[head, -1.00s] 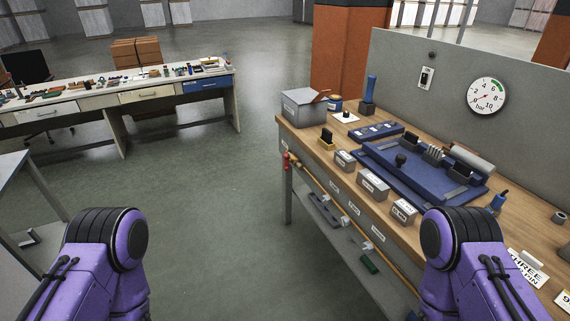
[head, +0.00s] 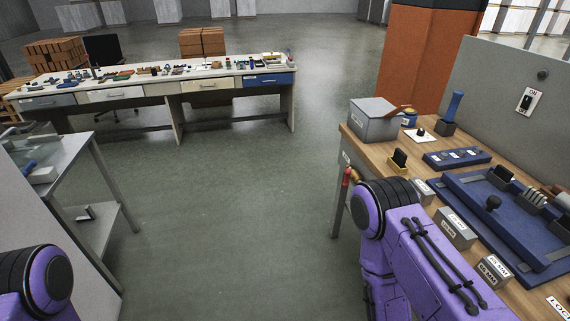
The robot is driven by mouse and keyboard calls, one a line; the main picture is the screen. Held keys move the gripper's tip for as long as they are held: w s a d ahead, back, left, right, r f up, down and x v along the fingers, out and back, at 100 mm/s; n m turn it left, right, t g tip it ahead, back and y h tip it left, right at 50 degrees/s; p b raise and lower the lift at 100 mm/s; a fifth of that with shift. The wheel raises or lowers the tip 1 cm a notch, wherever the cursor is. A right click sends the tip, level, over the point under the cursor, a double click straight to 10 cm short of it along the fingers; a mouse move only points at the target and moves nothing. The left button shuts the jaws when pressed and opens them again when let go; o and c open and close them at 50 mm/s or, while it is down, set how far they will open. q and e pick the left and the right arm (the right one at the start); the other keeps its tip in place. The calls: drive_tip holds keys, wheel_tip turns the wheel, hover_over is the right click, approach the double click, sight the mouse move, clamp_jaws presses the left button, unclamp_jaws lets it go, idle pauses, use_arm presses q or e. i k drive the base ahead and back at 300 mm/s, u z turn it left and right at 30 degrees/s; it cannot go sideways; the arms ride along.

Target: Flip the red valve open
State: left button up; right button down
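A small red part (head: 346,177), which looks like the red valve's handle, shows at the near left corner of the wooden workbench (head: 343,128). It sits beside the end of a yellow-brown pipe (head: 356,174) under the bench top. My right arm hides the rest of that pipe and most of the bench front. The part is too small to tell how the handle is turned. Only upper links of my two purple arms show, at the lower left and lower right. Neither gripper is in view.
The bench carries a grey box (head: 373,124), a blue tray (head: 470,205) and small labelled boxes. A metal shelf table (head: 75,160) stands at the left. A long desk (head: 180,88) is at the back. The grey floor (head: 225,200) between them is clear.

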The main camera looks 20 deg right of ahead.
sight(348, 171)
drive_tip(key=u, duration=0.5)
drive_tip(key=i, duration=0.8)
drive_tip(key=z, duration=0.6)
drive_tip(key=i, duration=0.75)
drive_tip(key=z, duration=0.75)
